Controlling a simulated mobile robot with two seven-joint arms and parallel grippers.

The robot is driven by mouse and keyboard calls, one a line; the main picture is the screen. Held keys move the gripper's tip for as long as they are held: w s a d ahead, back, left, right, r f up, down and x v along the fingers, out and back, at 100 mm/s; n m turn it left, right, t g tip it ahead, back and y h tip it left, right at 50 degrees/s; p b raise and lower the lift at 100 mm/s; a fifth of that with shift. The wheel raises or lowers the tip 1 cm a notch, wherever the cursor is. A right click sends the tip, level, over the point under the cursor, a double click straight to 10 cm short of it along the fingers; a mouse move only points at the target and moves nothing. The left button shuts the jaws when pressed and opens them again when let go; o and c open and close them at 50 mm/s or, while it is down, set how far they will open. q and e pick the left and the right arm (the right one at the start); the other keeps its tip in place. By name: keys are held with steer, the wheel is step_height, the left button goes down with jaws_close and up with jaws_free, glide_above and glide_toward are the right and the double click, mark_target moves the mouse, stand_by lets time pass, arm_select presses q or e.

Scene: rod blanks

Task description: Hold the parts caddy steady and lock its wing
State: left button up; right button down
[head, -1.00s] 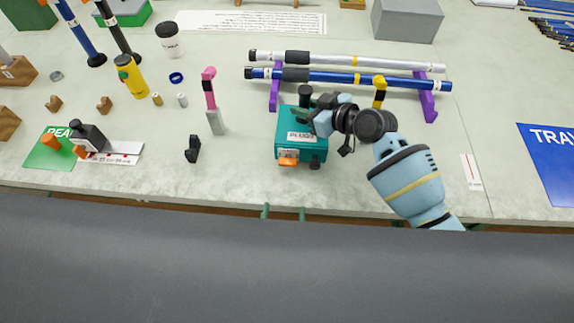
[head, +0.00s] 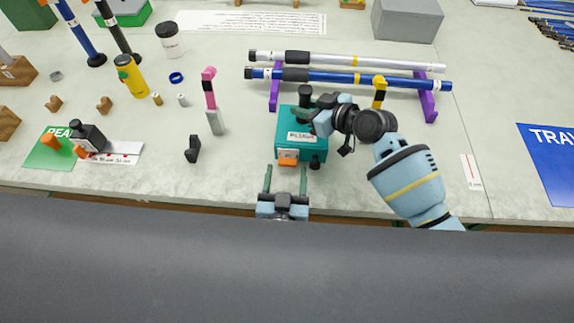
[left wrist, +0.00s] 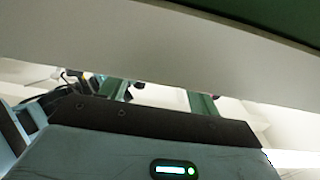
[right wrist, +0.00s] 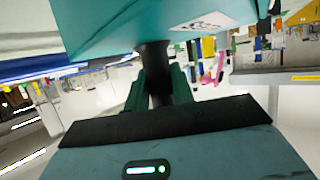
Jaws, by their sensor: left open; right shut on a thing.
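The parts caddy appears to be the teal box (head: 289,122) with a white label, near the table's front edge. It has an orange piece (head: 288,157) and a dark knob (head: 314,163) on its front side; I cannot tell which part is the wing. A black post (head: 305,95) stands on it. My right gripper (head: 314,118) is shut on a black post of the box; the right wrist view shows this post (right wrist: 154,60) between the fingers. My left gripper (head: 286,173) is open and empty, just in front of the box, fingers pointing toward it.
Behind the box, a silver rod (head: 350,60) and a blue rod (head: 345,77) lie on a purple rack (head: 428,103). A pink-and-grey upright piece (head: 211,100) and a small black piece (head: 193,149) stand to the left. The table right of my right arm is mostly clear.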

mark_target(288, 162)
arm_select(q)
steer(key=shift+w, duration=1.35)
